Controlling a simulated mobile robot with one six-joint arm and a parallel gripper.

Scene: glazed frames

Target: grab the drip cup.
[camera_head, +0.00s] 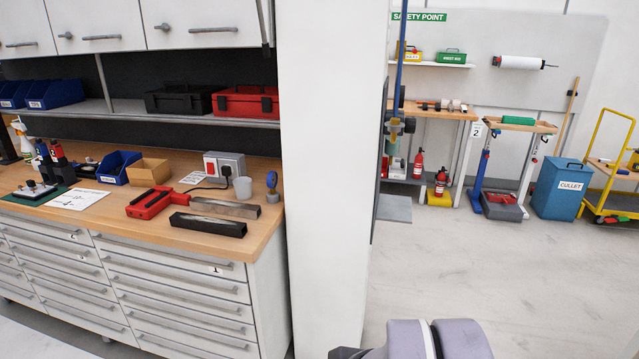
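A small pale grey cup (243,188), which looks like the drip cup, stands upright on the wooden worktop (262,228) near its right end. It is beside a grey socket box and a blue-handled tool. Nothing is touching it from my side. Part of my own arm, grey-purple and rounded, shows at the bottom edge, right of the white pillar. My gripper is not in view, so its state is hidden.
A red tool (150,202) and a black block (208,224) lie in front of the cup. A blue-handled tool (272,186) stands right of it. A shelf with a red case (246,102) hangs above. A white pillar (325,180) separates the bench from open floor.

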